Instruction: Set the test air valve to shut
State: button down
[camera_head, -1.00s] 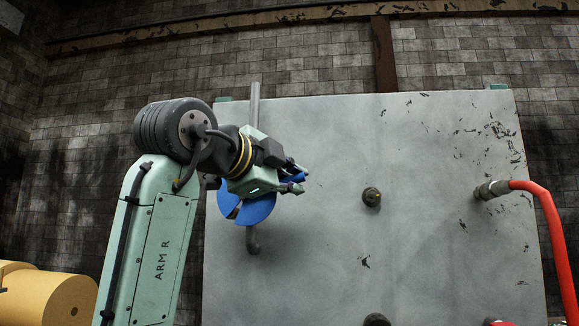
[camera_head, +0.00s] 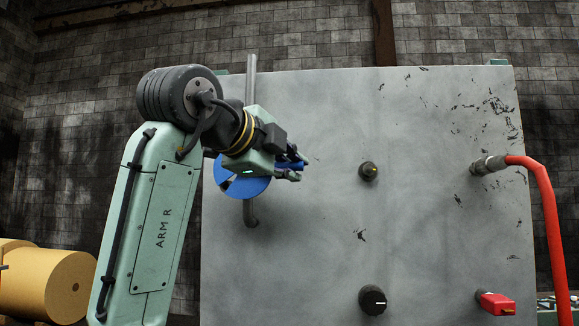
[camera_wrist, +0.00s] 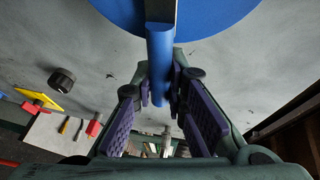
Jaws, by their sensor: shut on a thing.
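A blue round valve disc (camera_head: 243,187) with a dark gap across it sits on a vertical grey pipe (camera_head: 250,214) at the left of the grey panel; no label is legible on it. A blue bar-shaped handle (camera_wrist: 160,60) stands out from the disc (camera_wrist: 215,15) in the wrist view. My gripper (camera_head: 292,170) is at the right of the disc, with its jaws closed around the handle. In the wrist view the purple-padded fingers of my gripper (camera_wrist: 160,88) lie on both sides of the handle. My gripper hides part of the disc and handle in the head view.
The grey panel (camera_head: 310,240) carries a small dark fitting (camera_head: 368,171), a black knob (camera_head: 373,300), a red handle (camera_head: 497,303) and a red hose (camera_head: 545,215) at right. Yellow cylinders (camera_head: 45,285) lie at lower left.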

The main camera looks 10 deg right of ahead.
jog(key=c, duration=1.6)
grip_release()
jog(key=shift+s, duration=0.1)
jog(key=v, duration=1.2)
